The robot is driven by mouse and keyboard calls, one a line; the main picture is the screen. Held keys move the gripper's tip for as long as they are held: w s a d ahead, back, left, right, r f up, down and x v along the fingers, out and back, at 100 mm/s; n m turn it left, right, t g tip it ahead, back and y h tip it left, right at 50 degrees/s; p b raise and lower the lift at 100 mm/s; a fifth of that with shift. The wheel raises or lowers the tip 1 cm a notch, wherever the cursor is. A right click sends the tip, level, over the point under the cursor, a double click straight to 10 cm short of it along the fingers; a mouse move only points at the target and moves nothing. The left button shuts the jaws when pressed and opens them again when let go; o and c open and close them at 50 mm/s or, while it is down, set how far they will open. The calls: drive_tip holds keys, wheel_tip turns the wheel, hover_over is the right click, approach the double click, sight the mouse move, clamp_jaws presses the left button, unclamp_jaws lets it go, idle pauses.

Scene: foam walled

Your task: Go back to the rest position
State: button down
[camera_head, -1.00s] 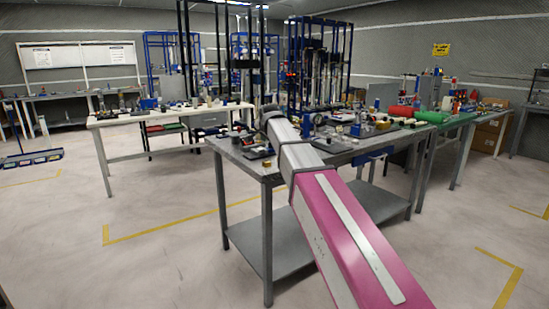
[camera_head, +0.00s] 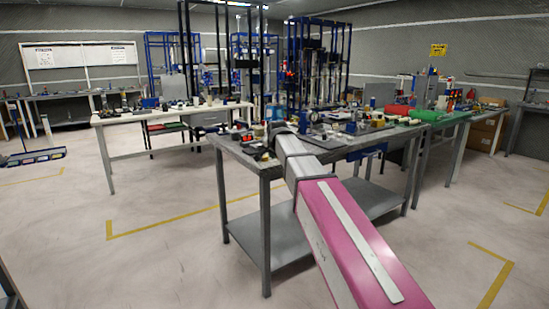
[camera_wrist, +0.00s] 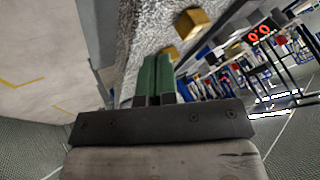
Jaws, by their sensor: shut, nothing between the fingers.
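My gripper (camera_wrist: 155,80) shows in the wrist view with two green fingers side by side, closed together with nothing between them. The fingers point over a speckled grey surface, with two small yellowish blocks, one near the fingertips (camera_wrist: 166,54) and one farther up (camera_wrist: 192,23). I cannot tell whether the fingers touch anything. In the head view my arm reaches forward to the near grey table (camera_head: 265,174), and my gripper is hidden or too small to make out there.
Small parts and a dial device (camera_head: 311,117) crowd the near table. A white-topped table (camera_head: 108,119) stands behind left, a green-topped table (camera_head: 462,115) to the right. Blue frames (camera_head: 318,60) rise behind. Open floor with yellow lines (camera_head: 165,222) lies left and right.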

drive_tip(key=s+d+f+n+g, duration=0.1)
drive_tip(key=s+d+f, duration=0.3)
drive_tip(key=f, duration=0.3)
drive_tip(key=s+d+f+n+g+h, duration=0.1)
drive_tip(key=s+d+f+g, duration=0.1)
drive_tip(key=s+d+f, duration=0.4)
drive_tip(key=s+d+f+n+g, duration=0.1)
drive_tip(key=s+f, duration=0.2)
drive_tip(key=f, duration=0.5)
drive_tip(key=s+d+f+n+g, duration=0.1)
drive_tip(key=s+d+f+g, duration=0.1)
drive_tip(key=s+d+f, duration=0.2)
drive_tip(key=s+d+f+n+g, duration=0.2)
drive_tip(key=s+d+f, duration=0.2)
drive_tip(key=s+f, duration=0.5)
drive_tip(key=s, duration=0.5)
drive_tip(key=shift+s+d+f, duration=0.2)
drive_tip(key=shift+s+f, duration=0.1)
drive_tip(key=shift+f, duration=0.1)
